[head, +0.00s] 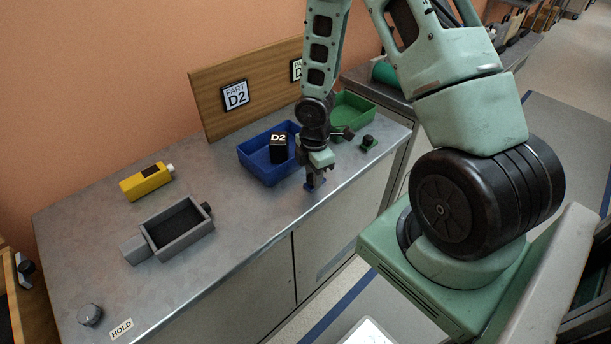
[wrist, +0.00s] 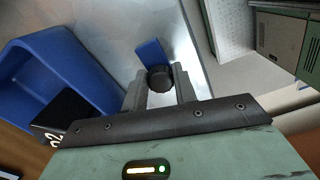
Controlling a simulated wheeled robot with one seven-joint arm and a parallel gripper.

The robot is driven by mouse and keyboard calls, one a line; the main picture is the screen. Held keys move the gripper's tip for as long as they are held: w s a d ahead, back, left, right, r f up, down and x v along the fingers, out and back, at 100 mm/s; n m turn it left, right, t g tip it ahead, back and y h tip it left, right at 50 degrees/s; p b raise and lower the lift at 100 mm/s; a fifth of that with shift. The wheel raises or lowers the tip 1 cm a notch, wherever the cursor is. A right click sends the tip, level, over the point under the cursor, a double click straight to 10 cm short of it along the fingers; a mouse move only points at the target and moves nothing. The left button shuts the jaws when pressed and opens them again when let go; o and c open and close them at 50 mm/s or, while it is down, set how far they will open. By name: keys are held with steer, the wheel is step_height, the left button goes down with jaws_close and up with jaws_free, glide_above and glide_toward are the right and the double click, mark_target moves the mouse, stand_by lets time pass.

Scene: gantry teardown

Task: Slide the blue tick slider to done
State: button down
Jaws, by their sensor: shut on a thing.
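The blue tick slider shows in the wrist view as a flat blue plate (wrist: 152,53) with a round black knob (wrist: 160,80). My gripper (wrist: 159,86) is shut on the knob, one finger on each side. In the head view my gripper (head: 315,180) points down at the counter's front edge, in front of the blue bin, and hides most of the slider; only a little blue (head: 319,186) shows beneath it. I cannot read the slider's end marks in either view.
The blue bin (head: 262,173) holds a black D2 part (head: 278,149). A green bin (head: 352,108) and a green slider with black knob (head: 367,143) are at right. A grey open box (head: 178,228), yellow block (head: 147,182) and HOLD label (head: 121,328) lie left. Counter between is clear.

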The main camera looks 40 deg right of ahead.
steer(key=shift+w+d, duration=0.1)
steer(key=shift+d, duration=0.75)
steer(key=c, duration=1.1)
jaws_free()
steer(key=shift+d, duration=0.1)
step_height(320, 180, up, 17)
steer(key=p, duration=0.4)
steer(key=shift+r, duration=0.2)
